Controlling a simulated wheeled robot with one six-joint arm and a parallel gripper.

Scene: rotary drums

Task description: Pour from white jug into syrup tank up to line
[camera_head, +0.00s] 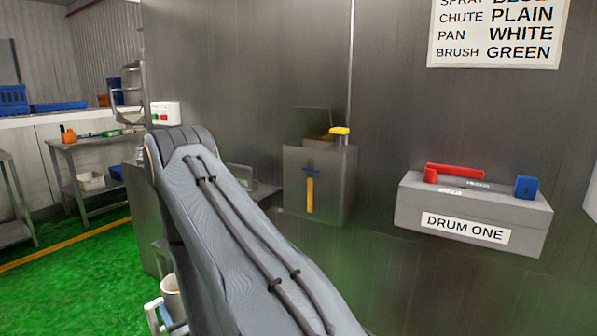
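A grey metal box (320,190) with its lid (313,121) raised stands against the steel wall at centre; it looks like the syrup tank. A yellow upright strip (310,195) with a blue mark (312,170) near its top is on its front. A yellow piece (339,131) sits at its upper right edge. A pale round container (172,297) shows at the lower left, partly behind my arm; I cannot tell whether it is the white jug. My grey arm with dark cables crosses the middle foreground. My gripper does not show.
A grey box labelled DRUM ONE (470,215) with a red handle (455,171) and a blue block (526,187) juts from the wall at right. A sign (497,35) hangs above. A steel table (95,142) stands at left. Green floor (80,280) is open there.

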